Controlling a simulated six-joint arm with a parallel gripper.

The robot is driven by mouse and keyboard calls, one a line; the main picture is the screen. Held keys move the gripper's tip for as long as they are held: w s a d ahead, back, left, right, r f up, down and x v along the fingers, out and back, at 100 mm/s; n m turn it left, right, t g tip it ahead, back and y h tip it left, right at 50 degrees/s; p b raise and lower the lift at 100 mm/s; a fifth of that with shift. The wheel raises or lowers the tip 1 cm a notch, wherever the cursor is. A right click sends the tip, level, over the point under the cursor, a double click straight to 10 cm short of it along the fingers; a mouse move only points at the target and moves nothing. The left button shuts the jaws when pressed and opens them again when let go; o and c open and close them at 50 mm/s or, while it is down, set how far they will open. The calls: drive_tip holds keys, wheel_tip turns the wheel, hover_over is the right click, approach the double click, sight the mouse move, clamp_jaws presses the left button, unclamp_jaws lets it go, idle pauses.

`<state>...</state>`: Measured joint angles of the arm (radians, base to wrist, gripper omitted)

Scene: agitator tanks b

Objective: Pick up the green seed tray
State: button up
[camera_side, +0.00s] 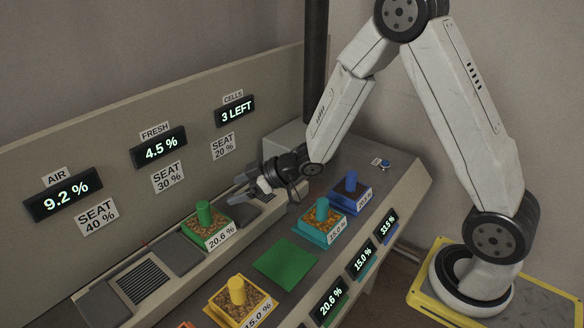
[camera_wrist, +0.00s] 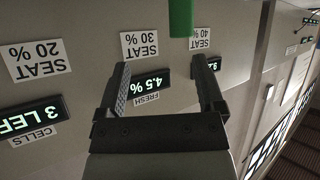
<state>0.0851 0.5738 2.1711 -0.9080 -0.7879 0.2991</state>
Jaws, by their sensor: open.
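The green seed tray (camera_side: 205,240) sits upright on the raised back ledge in the side view. It has a brown speckled fill, a green post in its middle and a "20.6 %" label on its front. My gripper (camera_side: 241,190) is above the ledge, to the right of the tray and apart from it. In the wrist view my gripper (camera_wrist: 162,72) is open, with nothing between its fingers. The green post (camera_wrist: 181,18) shows at the top edge there, beyond the fingers; the rest of the tray is out of that view.
A teal tray (camera_side: 322,222) and a blue tray (camera_side: 350,190) stand right on the lower shelf, a yellow tray (camera_side: 237,298) at front. Between them a green pad (camera_side: 285,262) is bare. A panel with displays (camera_side: 158,147) rises behind the ledge. A vented plate (camera_side: 142,281) lies left.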

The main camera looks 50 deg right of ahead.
sight(205, 204)
drive_tip(key=shift+a+f+n+y, duration=0.25)
drive_tip(key=shift+a+n+y, duration=0.45)
drive_tip(key=shift+a+y, duration=0.5)
drive_tip(key=shift+w+d, duration=0.1)
drive_tip(key=shift+x, duration=1.25)
drive_tip(key=shift+f, duration=0.1)
drive_tip(key=shift+g, duration=0.3)
drive_tip(key=shift+x, duration=2.55)
drive_tip(key=shift+w, duration=0.1)
drive_tip(key=shift+r, duration=0.2)
clamp_jaws()
